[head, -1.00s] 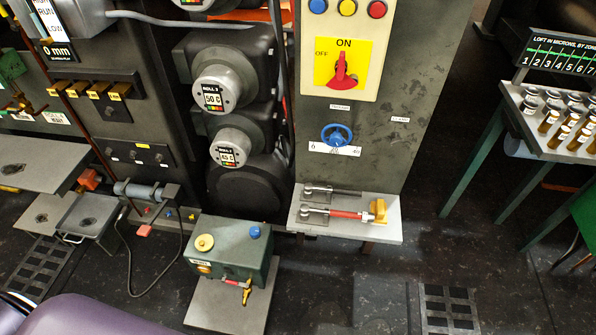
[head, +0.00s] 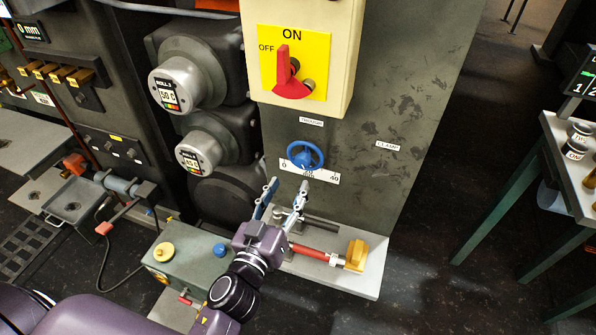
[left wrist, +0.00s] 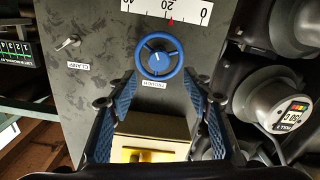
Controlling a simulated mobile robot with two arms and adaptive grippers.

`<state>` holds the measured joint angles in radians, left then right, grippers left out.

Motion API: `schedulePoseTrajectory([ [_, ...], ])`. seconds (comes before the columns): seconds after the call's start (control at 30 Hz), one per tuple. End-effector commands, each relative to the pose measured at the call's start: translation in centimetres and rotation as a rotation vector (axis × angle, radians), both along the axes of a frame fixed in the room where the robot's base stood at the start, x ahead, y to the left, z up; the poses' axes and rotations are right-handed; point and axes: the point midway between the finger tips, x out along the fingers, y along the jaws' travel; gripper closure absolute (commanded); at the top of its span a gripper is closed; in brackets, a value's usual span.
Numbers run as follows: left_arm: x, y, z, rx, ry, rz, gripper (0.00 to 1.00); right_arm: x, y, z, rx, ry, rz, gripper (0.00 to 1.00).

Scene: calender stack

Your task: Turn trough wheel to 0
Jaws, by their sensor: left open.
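The blue trough wheel (head: 305,156) is on the front of the grey cabinet, below the TROUGH label (head: 311,121). A white scale plate (head: 325,176) marked 0, 20 and 40 is under it. In the left wrist view the wheel (left wrist: 174,45) and plate (left wrist: 190,13) appear upside down, with a small red pointer at about 20. My left gripper (head: 288,187) is open and empty, its fingers pointing up toward the wheel from below. In the left wrist view its fingertips (left wrist: 159,76) lie either side of the wheel's near edge, apparently short of it. My right gripper is out of view.
A red ON/OFF switch (head: 287,79) is on the box above the wheel. A shelf (head: 345,281) below carries a red-handled tool (head: 315,253) with a yellow end block (head: 356,254). Roll drives (head: 186,72) stand left.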

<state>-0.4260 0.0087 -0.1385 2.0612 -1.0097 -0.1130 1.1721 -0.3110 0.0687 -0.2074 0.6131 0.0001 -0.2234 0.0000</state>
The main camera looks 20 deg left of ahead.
Motion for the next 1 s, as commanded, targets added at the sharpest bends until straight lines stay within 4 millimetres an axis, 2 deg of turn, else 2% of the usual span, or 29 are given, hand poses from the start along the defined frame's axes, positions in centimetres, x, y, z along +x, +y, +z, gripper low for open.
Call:
schedulePoseTrajectory([
  [0.33,4.7,-0.2,0.3,0.003,-0.001,-0.001,0.54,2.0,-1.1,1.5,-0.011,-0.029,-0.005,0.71],
  [0.5,6.5,-0.3,0.1,0.001,0.001,0.000,0.54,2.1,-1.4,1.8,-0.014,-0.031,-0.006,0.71],
  [0.7,7.4,-0.3,0.0,0.002,0.002,0.000,0.54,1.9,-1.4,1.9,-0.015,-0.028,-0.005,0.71],
  [0.93,7.4,-0.3,0.0,0.001,0.002,0.000,0.54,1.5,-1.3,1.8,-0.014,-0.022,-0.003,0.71],
  [1.0,7.4,-0.3,0.0,0.001,0.002,0.000,0.62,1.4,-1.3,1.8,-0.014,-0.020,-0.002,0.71],
])
